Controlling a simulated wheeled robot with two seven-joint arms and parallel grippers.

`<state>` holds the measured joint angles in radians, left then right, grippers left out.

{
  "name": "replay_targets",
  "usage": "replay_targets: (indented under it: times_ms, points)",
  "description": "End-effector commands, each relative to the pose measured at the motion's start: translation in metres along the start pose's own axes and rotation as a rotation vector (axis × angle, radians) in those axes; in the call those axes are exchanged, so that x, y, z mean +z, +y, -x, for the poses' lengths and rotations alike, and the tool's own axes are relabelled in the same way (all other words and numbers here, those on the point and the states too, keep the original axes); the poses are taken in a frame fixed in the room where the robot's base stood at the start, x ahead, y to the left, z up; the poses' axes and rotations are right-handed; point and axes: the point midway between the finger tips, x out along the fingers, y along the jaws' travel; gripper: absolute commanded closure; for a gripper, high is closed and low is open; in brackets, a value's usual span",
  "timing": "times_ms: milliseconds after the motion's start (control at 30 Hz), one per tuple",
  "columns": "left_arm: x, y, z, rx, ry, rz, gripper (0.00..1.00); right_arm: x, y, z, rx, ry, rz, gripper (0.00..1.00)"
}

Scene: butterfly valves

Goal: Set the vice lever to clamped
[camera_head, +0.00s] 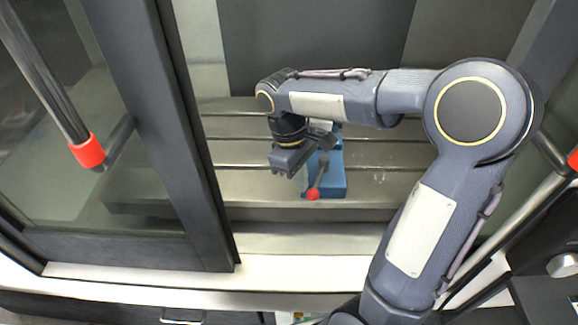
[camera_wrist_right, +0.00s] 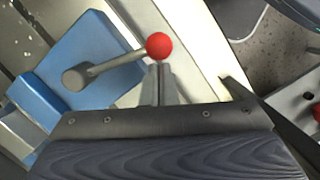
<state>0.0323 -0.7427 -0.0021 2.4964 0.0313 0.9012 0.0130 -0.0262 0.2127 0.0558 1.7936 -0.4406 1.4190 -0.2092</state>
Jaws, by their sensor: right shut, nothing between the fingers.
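The blue vice (camera_head: 334,181) sits on the slotted metal bed, and it also shows in the wrist view (camera_wrist_right: 85,62). Its grey lever (camera_head: 320,174) ends in a red ball (camera_head: 313,194) that points toward the front of the bed. In the wrist view the lever (camera_wrist_right: 112,64) runs from a round grey pivot to the red ball (camera_wrist_right: 158,45). My right gripper (camera_head: 287,172) is just left of the lever in the head view. Its fingers (camera_wrist_right: 158,76) are shut and empty, their tips close to the ball; I cannot tell whether they touch. My left gripper is out of view.
A dark-framed machine door (camera_head: 175,130) with a red-ended handle (camera_head: 87,150) stands at the left. The slotted bed (camera_head: 245,155) is bare left of the vice. A pale front sill (camera_head: 290,270) runs below it. Another handle is at the right edge.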

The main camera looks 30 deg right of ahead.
Motion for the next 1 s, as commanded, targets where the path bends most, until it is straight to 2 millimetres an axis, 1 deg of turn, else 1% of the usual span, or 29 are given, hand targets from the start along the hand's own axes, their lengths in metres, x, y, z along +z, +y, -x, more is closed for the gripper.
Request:
replay_targets:
  times_ms: [33, 233, 600, 800, 1000]
  points:
    - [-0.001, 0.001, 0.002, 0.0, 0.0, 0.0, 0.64, 0.006, 0.0, 0.0, 0.011, 0.001, 0.044, 1.0]
    - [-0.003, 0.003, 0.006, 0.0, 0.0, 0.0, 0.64, 0.023, 0.001, -0.004, 0.054, 0.001, 0.228, 1.0]
    - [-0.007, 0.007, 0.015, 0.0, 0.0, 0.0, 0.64, 0.053, 0.012, -0.011, 0.134, 0.0, 0.567, 1.0]
    - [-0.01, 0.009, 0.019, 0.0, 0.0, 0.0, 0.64, 0.064, 0.019, -0.013, 0.173, 0.001, 0.734, 1.0]
    - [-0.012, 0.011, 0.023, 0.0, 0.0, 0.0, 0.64, 0.07, 0.025, -0.015, 0.203, 0.0, 0.866, 1.0]
